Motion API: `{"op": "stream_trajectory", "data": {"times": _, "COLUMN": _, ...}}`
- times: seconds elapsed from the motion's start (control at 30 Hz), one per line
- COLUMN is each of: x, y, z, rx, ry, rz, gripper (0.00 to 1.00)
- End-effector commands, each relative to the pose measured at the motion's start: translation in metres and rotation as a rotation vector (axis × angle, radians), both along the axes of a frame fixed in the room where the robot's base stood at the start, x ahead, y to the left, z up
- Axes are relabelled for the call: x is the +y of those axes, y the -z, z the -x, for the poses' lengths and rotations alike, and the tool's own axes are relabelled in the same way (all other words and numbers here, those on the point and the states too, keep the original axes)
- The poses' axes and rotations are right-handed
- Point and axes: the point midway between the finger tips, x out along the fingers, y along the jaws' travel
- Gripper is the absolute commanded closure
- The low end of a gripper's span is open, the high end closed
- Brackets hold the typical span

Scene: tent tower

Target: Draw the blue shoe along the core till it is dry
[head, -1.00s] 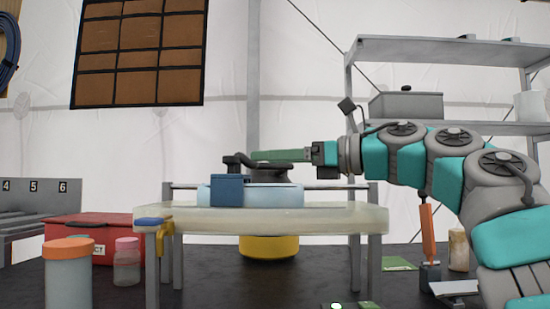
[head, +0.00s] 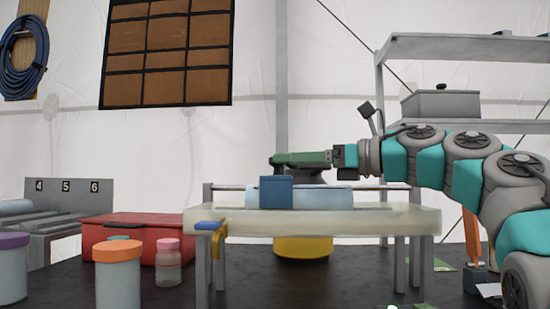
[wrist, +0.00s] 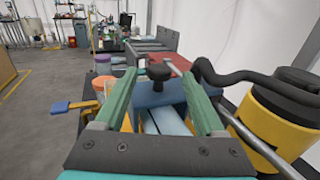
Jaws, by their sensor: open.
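The blue shoe (head: 276,193) is a dark blue block on the left part of the core (head: 325,196), a pale blue cylinder lying along a pale bench top. My gripper (head: 276,160) reaches in from the right, level, with its green fingers above the shoe. In the wrist view the fingers of my gripper (wrist: 160,88) are spread wide. A black knob on top of the shoe (wrist: 155,97) shows between the fingertips, with no finger visibly touching it. The core (wrist: 166,122) runs beneath the fingers. I cannot tell whether its surface is wet.
A yellow canister (head: 303,247) stands behind the bench (head: 400,221); its black hose (wrist: 225,77) arches close to my right finger. A blue-and-yellow clamp (head: 212,228) grips the bench's left end. A red case (head: 135,228) and lidded jars (head: 118,275) stand left.

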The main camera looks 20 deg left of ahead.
Motion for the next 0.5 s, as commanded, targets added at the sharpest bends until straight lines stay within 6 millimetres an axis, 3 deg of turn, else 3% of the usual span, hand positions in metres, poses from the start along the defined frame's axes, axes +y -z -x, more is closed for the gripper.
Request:
{"op": "stream_trajectory", "data": {"times": 0.2, "x": 0.03, "y": 0.0, "z": -0.004, "rx": 0.002, "ry": -0.005, "rz": 0.002, "gripper": 0.28}}
{"op": "stream_trajectory", "data": {"times": 0.5, "x": 0.04, "y": 0.001, "z": -0.007, "rx": 0.001, "ry": 0.0, "rz": 0.001, "gripper": 0.28}}
